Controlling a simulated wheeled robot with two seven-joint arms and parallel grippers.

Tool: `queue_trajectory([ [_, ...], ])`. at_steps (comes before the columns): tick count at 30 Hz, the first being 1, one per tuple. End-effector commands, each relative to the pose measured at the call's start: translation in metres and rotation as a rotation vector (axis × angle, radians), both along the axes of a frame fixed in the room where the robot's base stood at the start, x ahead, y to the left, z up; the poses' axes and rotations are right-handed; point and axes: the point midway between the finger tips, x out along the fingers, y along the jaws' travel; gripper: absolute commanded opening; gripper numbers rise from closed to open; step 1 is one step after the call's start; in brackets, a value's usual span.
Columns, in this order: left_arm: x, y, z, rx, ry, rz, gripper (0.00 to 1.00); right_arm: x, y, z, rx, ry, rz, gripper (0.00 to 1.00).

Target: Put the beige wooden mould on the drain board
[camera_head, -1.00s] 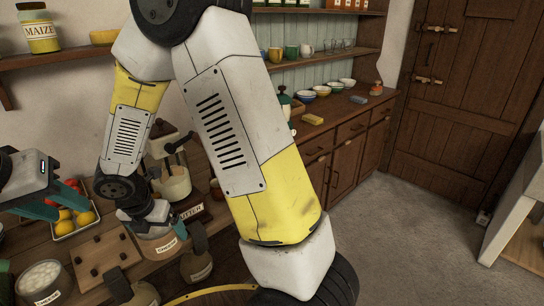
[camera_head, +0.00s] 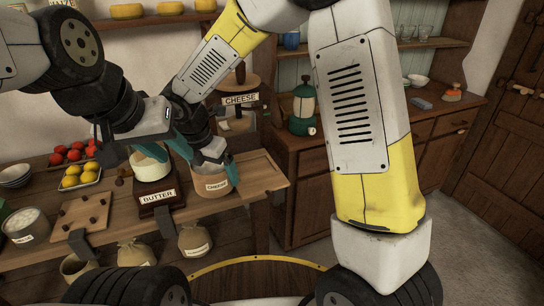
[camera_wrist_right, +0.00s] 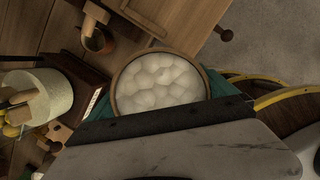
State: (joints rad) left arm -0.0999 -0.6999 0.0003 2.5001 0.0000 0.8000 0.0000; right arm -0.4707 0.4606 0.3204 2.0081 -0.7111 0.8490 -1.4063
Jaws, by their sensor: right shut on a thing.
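The beige wooden mould (camera_head: 211,186) is a round tub with a "CHEESE" label. White lumps fill it in the right wrist view (camera_wrist_right: 160,82). My right gripper (camera_head: 216,168) is shut on it, with teal fingers on either side. The drain board (camera_head: 262,169) is the light wooden board at the table's right end. The mould overlaps its left part in the head view; I cannot tell whether they touch. The board also shows in the right wrist view (camera_wrist_right: 182,18). My left gripper (camera_head: 146,150) is open, its fingers spread near a pale cylinder (camera_head: 150,168).
A dark "BUTTER" stand (camera_head: 157,196) is left of the mould. Further left are a pegged board (camera_head: 82,215), a lemon tray (camera_head: 80,178) and a white-filled tub (camera_head: 25,224). A green canister (camera_head: 303,108) is on the right counter.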

Motion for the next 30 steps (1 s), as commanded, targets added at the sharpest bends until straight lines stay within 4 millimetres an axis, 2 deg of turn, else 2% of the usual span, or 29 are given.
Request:
queue_trajectory([
  [5, 0.000, 0.000, 0.000, 0.000, 0.000, 0.000, 0.36, 0.013, -0.009, 0.001, 0.002, 0.000, -0.003, 0.23],
  [18, 0.000, 0.000, 0.000, 0.000, 0.000, 0.000, 0.36, 0.091, -0.080, -0.010, 0.001, 0.000, -0.004, 0.23],
  [22, 0.000, 0.000, 0.000, 0.000, 0.000, 0.000, 0.36, 0.105, -0.091, -0.011, 0.002, -0.001, 0.000, 0.23],
  [30, 0.000, 0.000, 0.000, 0.000, 0.000, 0.000, 0.36, 0.118, -0.103, -0.013, 0.001, -0.001, -0.001, 0.23],
])
